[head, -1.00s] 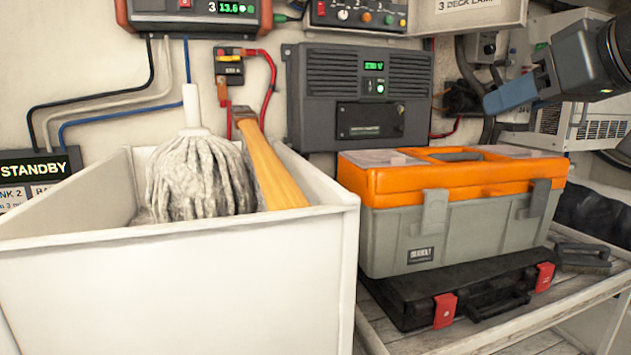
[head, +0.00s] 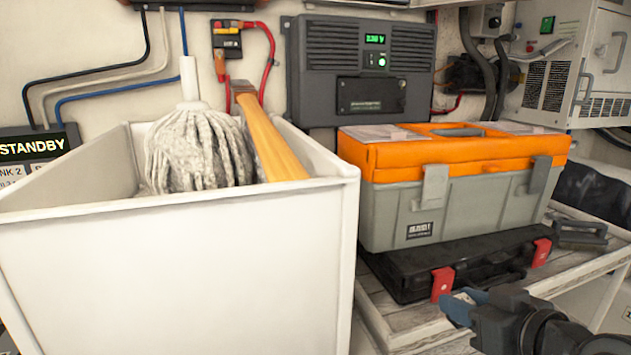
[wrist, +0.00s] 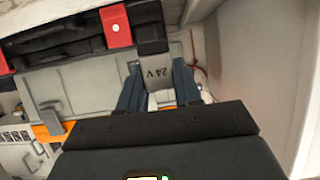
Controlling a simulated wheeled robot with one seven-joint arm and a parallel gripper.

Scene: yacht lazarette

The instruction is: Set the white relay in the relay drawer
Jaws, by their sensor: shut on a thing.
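In the head view my gripper (head: 463,304) is low at the right, in front of the black case. I cannot make out a relay drawer in either view.
A grey toolbox with an orange lid (head: 450,205) stands on a black case (head: 405,278) with red latches, on a slatted shelf (head: 400,325). A white bin (head: 180,270) holding a mop (head: 195,150) stands left. A grey charger unit (head: 320,75) hangs behind.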

